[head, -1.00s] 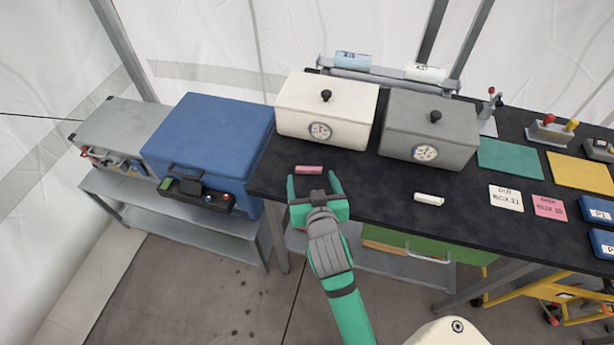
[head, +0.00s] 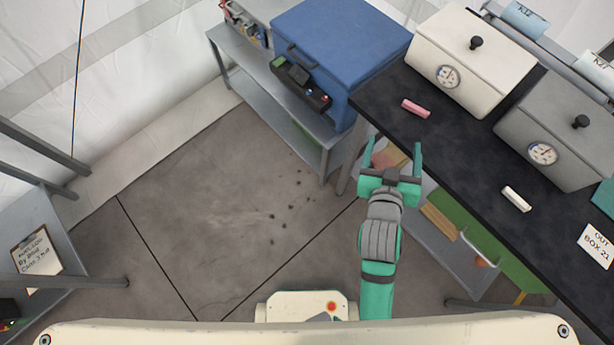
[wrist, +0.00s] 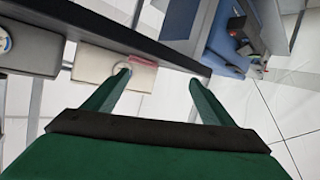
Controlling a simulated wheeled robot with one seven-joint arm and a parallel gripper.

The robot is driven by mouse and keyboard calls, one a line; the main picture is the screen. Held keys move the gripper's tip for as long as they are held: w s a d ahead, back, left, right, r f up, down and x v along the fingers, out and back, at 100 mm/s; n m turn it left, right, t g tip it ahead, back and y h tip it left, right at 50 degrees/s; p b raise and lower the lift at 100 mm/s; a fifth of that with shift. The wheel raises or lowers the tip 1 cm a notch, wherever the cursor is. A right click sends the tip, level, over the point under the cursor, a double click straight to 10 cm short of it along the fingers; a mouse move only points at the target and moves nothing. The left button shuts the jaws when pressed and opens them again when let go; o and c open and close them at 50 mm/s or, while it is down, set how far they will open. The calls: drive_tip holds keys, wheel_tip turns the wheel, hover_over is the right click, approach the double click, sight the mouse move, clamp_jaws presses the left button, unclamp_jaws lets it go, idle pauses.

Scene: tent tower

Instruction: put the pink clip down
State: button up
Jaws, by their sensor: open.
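The pink clip (head: 416,108) lies on the black table top (head: 455,150), near its left end and in front of the white box. It also shows small in the wrist view (wrist: 146,62), near the table edge. My gripper (head: 392,150) is open and empty in the head view, off the front edge of the table and apart from the clip. In the wrist view its two green fingers (wrist: 160,88) stand wide apart with nothing between them.
A white lidded box (head: 470,60) and a grey lidded box (head: 560,130) with dials stand on the table. A white clip-like piece (head: 516,199) lies nearer the front edge. A blue case (head: 340,50) sits on a grey bench at left. Bare floor (head: 220,230) lies at left.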

drive_tip(key=s+a+f+n+t+y, duration=0.1)
drive_tip(key=s+a+f+n+y, duration=0.1)
drive_tip(key=s+a+f, duration=0.3)
drive_tip(key=s+a+f+n+y, duration=0.1)
drive_tip(key=s+a+f, duration=0.1)
drive_tip(key=s+a, duration=0.5)
drive_tip(key=s+a+r+m+t+y, duration=0.1)
drive_tip(key=s+a, duration=0.8)
drive_tip(key=s, duration=0.1)
drive_tip(key=shift+s+a+r+y, duration=0.3)
drive_tip(key=shift+s+a, duration=0.1)
